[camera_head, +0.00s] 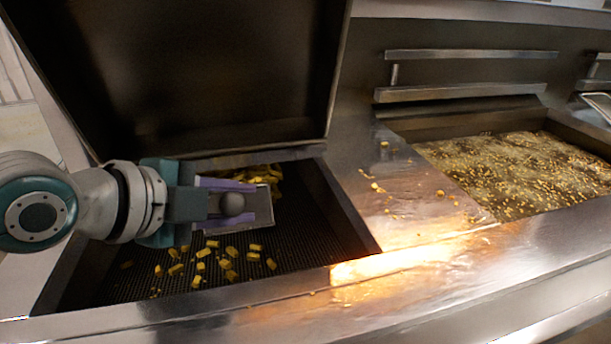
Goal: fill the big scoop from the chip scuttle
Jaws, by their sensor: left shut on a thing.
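The chip scuttle (318,215) is a dark, mesh-floored metal bin at left centre, with its big dark lid raised behind it. Loose yellow chips (228,264) lie scattered on its floor towards the front, and more are heaped at the back (262,173). My left gripper (232,204) reaches in from the left over the scuttle and is shut on the big scoop (264,206). A grey rounded knob shows between the purple-edged sides there. The gripper hides much of the scoop, so I cannot tell how full it is. My right gripper is out of view.
A fryer vat (520,170) with bubbling oil and many floating bits is at right. A steel ledge (405,190) with crumbs separates it from the scuttle. The bright front counter edge (420,262) runs along the bottom. Rails (470,54) stand behind the vat.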

